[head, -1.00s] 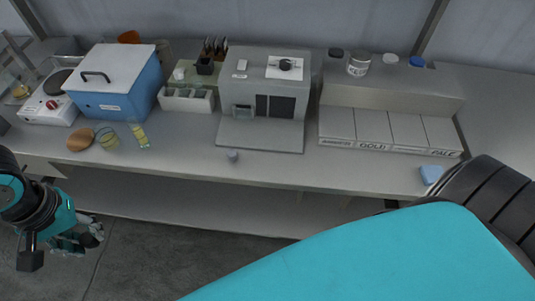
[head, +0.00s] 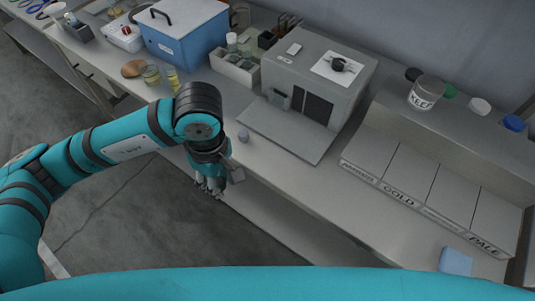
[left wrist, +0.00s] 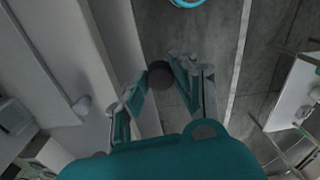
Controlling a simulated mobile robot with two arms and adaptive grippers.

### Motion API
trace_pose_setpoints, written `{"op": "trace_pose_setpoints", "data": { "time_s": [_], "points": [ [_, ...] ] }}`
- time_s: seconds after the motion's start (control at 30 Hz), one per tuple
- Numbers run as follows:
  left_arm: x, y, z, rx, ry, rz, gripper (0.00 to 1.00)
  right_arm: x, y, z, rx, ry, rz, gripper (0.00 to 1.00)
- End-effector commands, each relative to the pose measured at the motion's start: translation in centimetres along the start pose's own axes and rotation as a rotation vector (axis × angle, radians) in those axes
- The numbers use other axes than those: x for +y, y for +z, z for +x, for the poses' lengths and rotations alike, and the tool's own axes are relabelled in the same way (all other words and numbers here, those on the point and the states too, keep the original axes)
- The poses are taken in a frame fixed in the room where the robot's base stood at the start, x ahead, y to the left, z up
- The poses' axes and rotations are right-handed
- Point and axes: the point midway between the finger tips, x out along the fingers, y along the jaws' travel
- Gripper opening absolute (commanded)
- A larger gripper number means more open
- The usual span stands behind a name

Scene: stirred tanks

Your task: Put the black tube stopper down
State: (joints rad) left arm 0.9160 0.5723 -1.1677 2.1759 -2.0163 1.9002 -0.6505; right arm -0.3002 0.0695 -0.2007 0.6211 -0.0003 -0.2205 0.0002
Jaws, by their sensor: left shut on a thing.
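My left gripper (head: 210,187) hangs fingers down just off the bench's front edge, over the gap above the floor. In the left wrist view the gripper (left wrist: 160,82) is shut on a small dark round piece, the black tube stopper (left wrist: 160,75), held between the fingertips. In the head view the stopper cannot be made out in the fingers. The bench (head: 295,185) is close to the right of the gripper. My right gripper is not in view.
A small grey cylinder (head: 243,135) stands near the bench's front edge, beside the gripper. Behind it is a grey boxy device (head: 320,75) with a flat front plate. The front strip is mostly clear.

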Motion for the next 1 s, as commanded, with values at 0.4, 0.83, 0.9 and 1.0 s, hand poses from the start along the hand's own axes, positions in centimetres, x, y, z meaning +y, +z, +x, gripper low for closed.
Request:
{"op": "trace_pose_setpoints", "data": {
  "time_s": [0.4, 0.83, 0.9, 1.0],
  "points": [
    [10.0, 2.3, 0.2, -0.002, -0.002, -0.014, 0.15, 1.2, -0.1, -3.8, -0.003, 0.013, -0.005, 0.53],
    [15.2, 3.3, 1.7, -0.001, -0.005, -0.012, 0.15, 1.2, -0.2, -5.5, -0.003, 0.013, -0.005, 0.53],
    [15.1, 3.3, 2.7, -0.002, -0.006, -0.012, 0.15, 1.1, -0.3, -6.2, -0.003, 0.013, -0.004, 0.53],
    [15.2, 3.3, 3.9, -0.002, -0.005, -0.013, 0.15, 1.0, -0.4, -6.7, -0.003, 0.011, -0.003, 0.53]
  ]
}}
